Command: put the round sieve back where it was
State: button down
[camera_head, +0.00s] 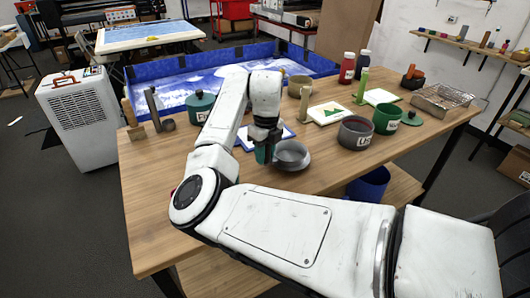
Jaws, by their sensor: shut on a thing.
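My gripper (266,146) is over the middle of the wooden table, pointing down, its fingertips partly hidden. It is shut on what looks like the round sieve (292,155), a shallow grey round piece, at its left side. The sieve is low over the table; I cannot tell whether it touches the wood. A small green piece (261,154) shows at the fingers; I cannot tell if it belongs to the sieve.
The wooden table (152,215) is clear at its front left. A labelled grey pot (355,133) and a green pot (387,119) stand right of the sieve. A teal lidded pot (199,106) stands behind my arm.

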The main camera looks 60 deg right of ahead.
jog(key=shift+f, duration=0.3)
jog(key=shift+f, duration=0.2)
jog(key=c, duration=0.8)
grip_release()
jog(key=shift+r, duration=0.1)
jog(key=r, duration=0.6)
jog(key=r+b, duration=0.1)
jog(key=r, duration=0.5)
jog(key=shift+s+a+r, duration=0.1)
jog(key=shift+s, duration=0.1)
